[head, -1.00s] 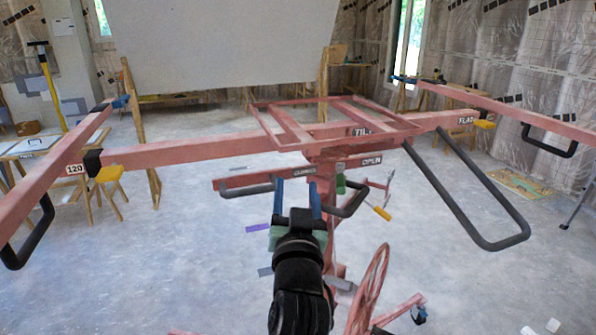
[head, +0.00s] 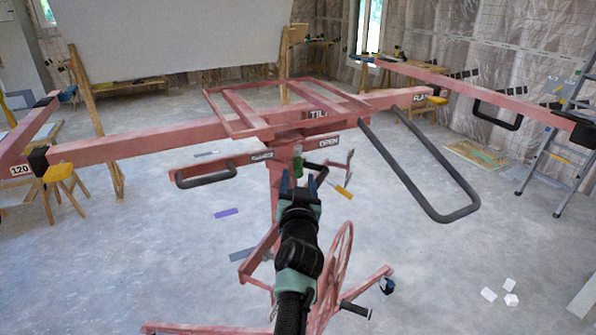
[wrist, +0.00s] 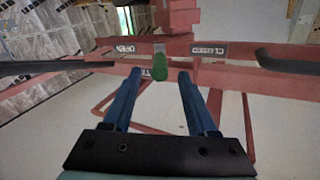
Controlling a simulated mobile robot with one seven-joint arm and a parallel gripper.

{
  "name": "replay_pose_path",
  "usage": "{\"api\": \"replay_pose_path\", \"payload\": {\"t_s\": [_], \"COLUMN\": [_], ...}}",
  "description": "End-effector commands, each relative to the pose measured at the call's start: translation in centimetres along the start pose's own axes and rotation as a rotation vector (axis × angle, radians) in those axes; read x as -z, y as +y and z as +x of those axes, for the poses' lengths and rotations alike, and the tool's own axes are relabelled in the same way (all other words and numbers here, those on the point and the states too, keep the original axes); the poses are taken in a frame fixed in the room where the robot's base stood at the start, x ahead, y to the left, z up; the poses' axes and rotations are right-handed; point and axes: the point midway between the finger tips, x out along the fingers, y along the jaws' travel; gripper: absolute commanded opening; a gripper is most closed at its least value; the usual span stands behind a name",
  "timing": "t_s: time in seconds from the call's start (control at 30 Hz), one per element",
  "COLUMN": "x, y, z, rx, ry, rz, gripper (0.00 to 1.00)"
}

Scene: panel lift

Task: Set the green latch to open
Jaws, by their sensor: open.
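The green latch (head: 298,166) sits on the front of the red lift's mast, between the "CLOSED" label (head: 262,156) and the "OPEN" label (head: 329,142). In the wrist view the latch (wrist: 160,68) hangs between the "OPEN" label (wrist: 125,50) and the "CLOSED" label (wrist: 209,49). My gripper (head: 299,181) is just in front of and below the latch. In the wrist view my gripper (wrist: 158,77) has its blue fingers apart, one on each side of the latch in the picture. Whether they touch it cannot be told.
Black loop handles flank the mast at left (head: 207,179) and right (head: 440,212). A red spoked wheel (head: 335,270) and the lift's legs are below. A stepladder (head: 560,145) stands at right. Open concrete floor surrounds the lift.

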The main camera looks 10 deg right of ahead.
Motion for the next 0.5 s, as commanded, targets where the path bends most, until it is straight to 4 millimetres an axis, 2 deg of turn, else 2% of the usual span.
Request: {"api": "replay_pose_path", "payload": {"t_s": [0.2,0.5], "x": [-0.1,-0.1], "y": [0.1,0.0], "z": [2.4,4.2], "rx": [0.000,0.001], "ry": [0.001,0.001], "rz": [0.000,-0.001], "gripper": [0.58,0.58]}}
